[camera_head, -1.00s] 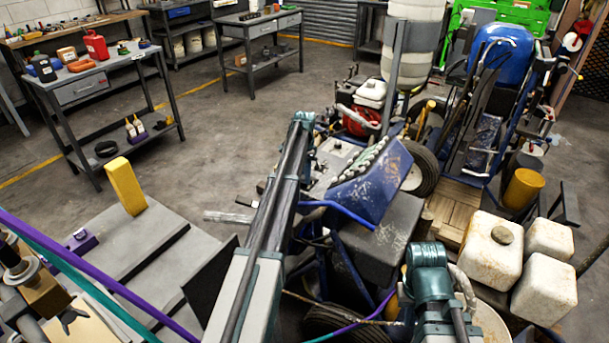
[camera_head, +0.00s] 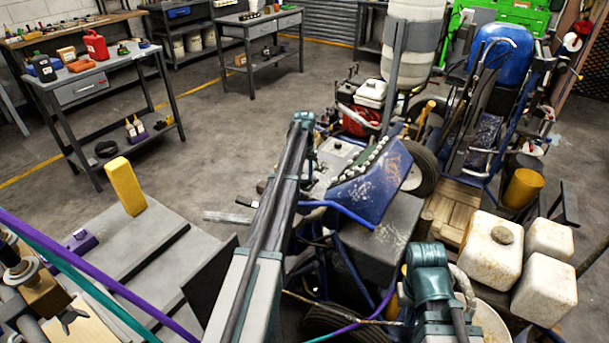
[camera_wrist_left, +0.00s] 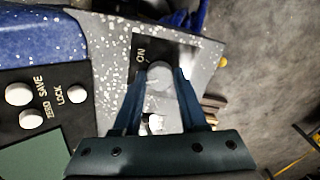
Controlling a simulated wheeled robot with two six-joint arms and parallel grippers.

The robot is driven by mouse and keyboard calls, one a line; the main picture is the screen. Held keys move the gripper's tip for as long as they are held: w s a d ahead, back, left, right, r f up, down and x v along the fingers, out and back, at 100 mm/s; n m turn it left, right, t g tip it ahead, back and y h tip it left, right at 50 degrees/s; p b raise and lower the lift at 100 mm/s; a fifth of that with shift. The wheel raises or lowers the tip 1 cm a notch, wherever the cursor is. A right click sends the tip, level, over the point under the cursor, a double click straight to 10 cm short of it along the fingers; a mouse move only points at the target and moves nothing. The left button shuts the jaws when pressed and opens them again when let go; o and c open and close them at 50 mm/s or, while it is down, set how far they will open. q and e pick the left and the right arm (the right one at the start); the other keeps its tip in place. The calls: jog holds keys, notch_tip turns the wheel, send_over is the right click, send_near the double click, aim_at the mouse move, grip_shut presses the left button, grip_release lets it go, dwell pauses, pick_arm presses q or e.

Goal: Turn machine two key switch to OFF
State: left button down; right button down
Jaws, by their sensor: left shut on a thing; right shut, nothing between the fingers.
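The blue line striper (camera_head: 372,185) stands in the middle of the head view, with my left arm reaching over it. The left wrist view shows its speckled grey panel, with a round pale key switch (camera_wrist_left: 157,82) beside the word ON. My left gripper (camera_wrist_left: 161,74) is shut on this switch, one dark finger on each side. An OFF label and the switch's exact angle cannot be made out. My left fingertips are hard to tell in the head view. My right arm shows at the lower right, but its gripper is not in view.
In the left wrist view, a black plate with white knobs (camera_wrist_left: 40,100) marked SAVE, ZERO and LOCK lies left of the switch. White jugs (camera_head: 495,248) and a second blue machine (camera_head: 500,60) stand at the right. The floor (camera_head: 215,140) left of the striper is mostly clear.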

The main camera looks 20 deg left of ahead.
aim_at(305, 176)
pick_arm(q)
jog(key=shift+n, duration=0.6)
jog(key=shift+c, duration=2.2)
grip_release()
notch_tip(305, 176, up, 14)
jog(key=p, duration=1.3)
jog(key=shift+p, duration=0.4)
jog(key=shift+f, duration=0.15)
